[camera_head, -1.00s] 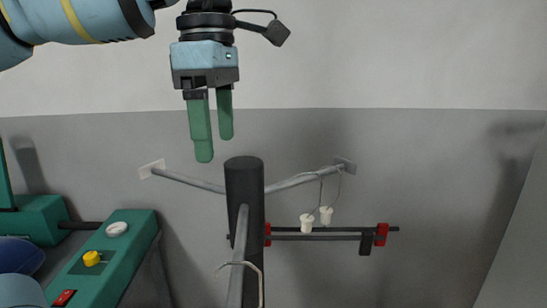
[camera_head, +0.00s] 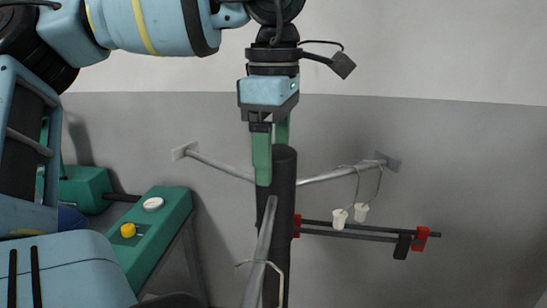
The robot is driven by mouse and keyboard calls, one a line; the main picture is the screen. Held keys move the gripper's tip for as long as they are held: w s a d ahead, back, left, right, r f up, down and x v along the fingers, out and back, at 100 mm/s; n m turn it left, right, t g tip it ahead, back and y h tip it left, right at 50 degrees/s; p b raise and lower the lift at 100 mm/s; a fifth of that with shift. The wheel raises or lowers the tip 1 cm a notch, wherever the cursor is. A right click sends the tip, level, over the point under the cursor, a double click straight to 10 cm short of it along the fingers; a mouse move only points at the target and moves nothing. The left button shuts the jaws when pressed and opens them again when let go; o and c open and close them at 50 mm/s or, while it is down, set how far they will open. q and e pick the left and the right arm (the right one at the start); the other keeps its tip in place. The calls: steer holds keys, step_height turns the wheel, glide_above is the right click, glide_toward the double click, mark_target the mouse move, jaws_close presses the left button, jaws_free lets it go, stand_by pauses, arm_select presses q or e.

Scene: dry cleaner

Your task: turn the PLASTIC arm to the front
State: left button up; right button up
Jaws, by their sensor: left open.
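A dark upright post (camera_head: 284,225) carries several grey arms. The back left arm (camera_head: 222,166) ends in a pale plate (camera_head: 185,150). The back right arm (camera_head: 335,174) ends in a darker plate (camera_head: 388,161), with white pieces (camera_head: 340,217) hanging from wires on it. A front arm (camera_head: 261,245) points towards me with a wire hanger (camera_head: 259,263) on it. I can read no lettering, so I cannot tell which arm is PLASTIC. My left gripper (camera_head: 273,163) is open at the post's top, its green fingers pointing down; contact is unclear. My right gripper is out of view.
A dark bar (camera_head: 365,234) with red clamps (camera_head: 421,240) stands out to the right of the post. A green console (camera_head: 157,232) with a yellow knob (camera_head: 128,230) is at left. The grey wall (camera_head: 480,170) is behind; the right side looks free.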

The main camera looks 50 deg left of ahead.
arm_select(q)
steer(key=shift+f, duration=0.8)
arm_select(e)
steer(key=shift+w+r, duration=0.25)
steer(key=shift+w, duration=0.15)
arm_select(q)
steer(key=shift+c, duration=0.4)
steer(key=c, duration=1.3)
arm_select(e)
steer(key=shift+s+f, duration=0.2)
steer(key=shift+s, duration=0.15)
